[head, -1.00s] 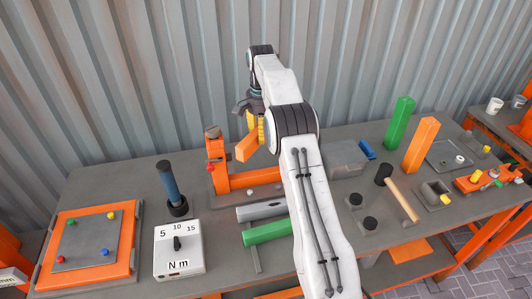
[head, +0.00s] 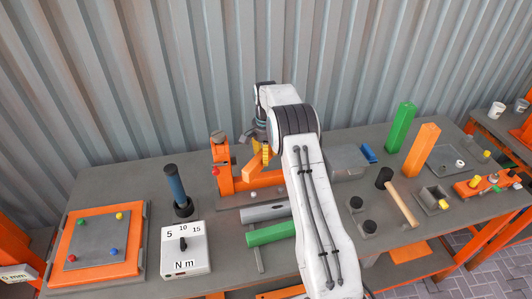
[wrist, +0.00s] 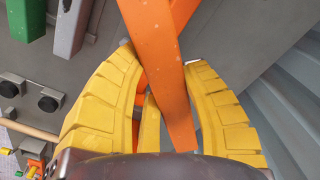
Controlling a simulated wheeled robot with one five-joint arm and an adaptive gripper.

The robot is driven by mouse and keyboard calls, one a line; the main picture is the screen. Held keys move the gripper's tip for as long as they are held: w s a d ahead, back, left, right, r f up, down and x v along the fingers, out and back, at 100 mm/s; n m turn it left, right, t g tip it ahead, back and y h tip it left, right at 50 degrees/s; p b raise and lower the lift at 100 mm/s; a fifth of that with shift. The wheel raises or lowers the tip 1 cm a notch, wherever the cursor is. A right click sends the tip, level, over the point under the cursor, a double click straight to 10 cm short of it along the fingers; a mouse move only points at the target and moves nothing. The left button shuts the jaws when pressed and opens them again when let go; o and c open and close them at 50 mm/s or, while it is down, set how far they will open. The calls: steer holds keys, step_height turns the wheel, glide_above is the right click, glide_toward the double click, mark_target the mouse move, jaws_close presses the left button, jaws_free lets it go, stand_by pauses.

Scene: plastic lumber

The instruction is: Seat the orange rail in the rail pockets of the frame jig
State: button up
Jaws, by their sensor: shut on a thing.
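The orange rail (head: 251,169) is held between the yellow fingers of my gripper (head: 264,154), just above or at the orange frame jig (head: 224,177). My arm hides part of the jig and most of the rail in the head view. In the wrist view, the rail (wrist: 158,50) runs between the fingers of my gripper (wrist: 160,60). An orange bar, seemingly the jig's (wrist: 184,12), crosses behind it at an angle. The rail appears turned relative to that bar. I cannot tell whether the rail touches the jig, and the pockets are not clearly visible.
A grey bar (head: 264,213) and a green bar (head: 270,234) lie in front of the jig. A blue-handled tool (head: 177,187) and a torque box (head: 185,248) stand left. Right are upright green (head: 400,127) and orange (head: 421,150) posts and a mallet (head: 402,203). A corrugated wall stands behind.

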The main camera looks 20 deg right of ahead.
steer(key=shift+f, duration=0.2)
steer(key=shift+f+b, duration=0.3)
steer(key=shift+b, duration=0.1)
steer(key=shift+f, duration=0.15)
steer(key=o, duration=1.2)
